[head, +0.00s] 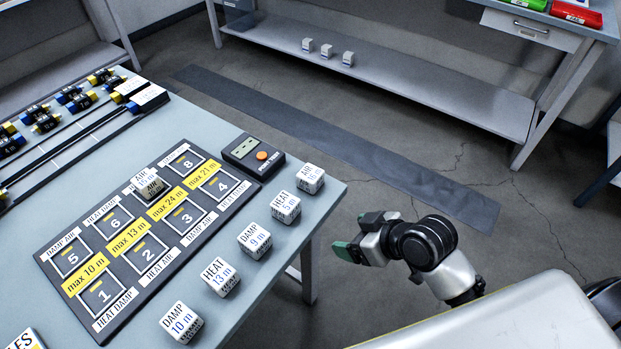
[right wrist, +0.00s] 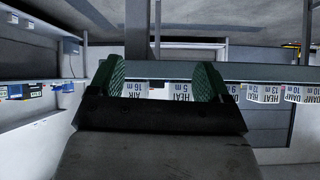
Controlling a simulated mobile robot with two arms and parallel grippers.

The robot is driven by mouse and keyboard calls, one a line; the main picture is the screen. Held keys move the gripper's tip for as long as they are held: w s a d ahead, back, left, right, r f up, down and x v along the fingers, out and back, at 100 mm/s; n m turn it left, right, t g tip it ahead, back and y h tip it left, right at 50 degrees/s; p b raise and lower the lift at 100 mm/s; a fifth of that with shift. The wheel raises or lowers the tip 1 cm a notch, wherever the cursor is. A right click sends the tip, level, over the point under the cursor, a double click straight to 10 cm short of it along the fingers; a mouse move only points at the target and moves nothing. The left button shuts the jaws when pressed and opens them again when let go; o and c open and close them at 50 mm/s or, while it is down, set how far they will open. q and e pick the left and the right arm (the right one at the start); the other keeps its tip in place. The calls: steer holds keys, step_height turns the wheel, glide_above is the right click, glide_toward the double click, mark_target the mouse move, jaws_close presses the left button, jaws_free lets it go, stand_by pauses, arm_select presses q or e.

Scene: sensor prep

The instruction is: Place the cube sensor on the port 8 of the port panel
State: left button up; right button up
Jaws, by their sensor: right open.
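The dark port panel (head: 75,247) lies on the table with numbered ports 1 to 8. Port 8 (head: 187,162) is at its far end and looks empty. A cube (head: 148,183) marked AIR sits at port 7. White cube sensors stand along the right table edge: AIR 16 m (head: 310,178), HEAT 5 m (head: 285,207), DAMP 9 m (head: 254,240), HEAT 13 m (head: 220,277) and DAMP 10 m (head: 181,322). My right gripper (head: 360,236) is open and empty, off the table's right edge; its green fingers (right wrist: 160,82) show in the right wrist view. My left gripper is out of view.
A black tester box with an orange button (head: 253,156) stands beside port 4, close to port 8. Racks of dark, blue and yellow parts (head: 45,120) lie at the far left. A shelf (head: 400,82) behind holds small cubes (head: 327,50). Floor lies open right of the table.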

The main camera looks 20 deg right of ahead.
mark_target(314, 174)
steer(key=w+r+t+y, duration=0.1)
steer(key=w+r, duration=0.1)
steer(key=w, duration=0.1)
steer(key=w+a+r+n+y, duration=0.1)
steer(key=w+r, duration=0.1)
steer(key=w, duration=0.1)
steer(key=w+r+t+y, duration=0.1)
steer(key=w, duration=0.3)
steer(key=shift+w+a+r+n+t, duration=0.1)
steer(key=shift+a+r+n+t, duration=0.2)
steer(key=shift+r+n, duration=0.1)
steer(key=x, duration=0.6)
steer(key=shift+w+r, duration=0.1)
steer(key=shift+r, duration=0.05)
steer(key=shift+d, duration=0.1)
steer(key=c, duration=1.1)
steer(key=shift+r, duration=0.1)
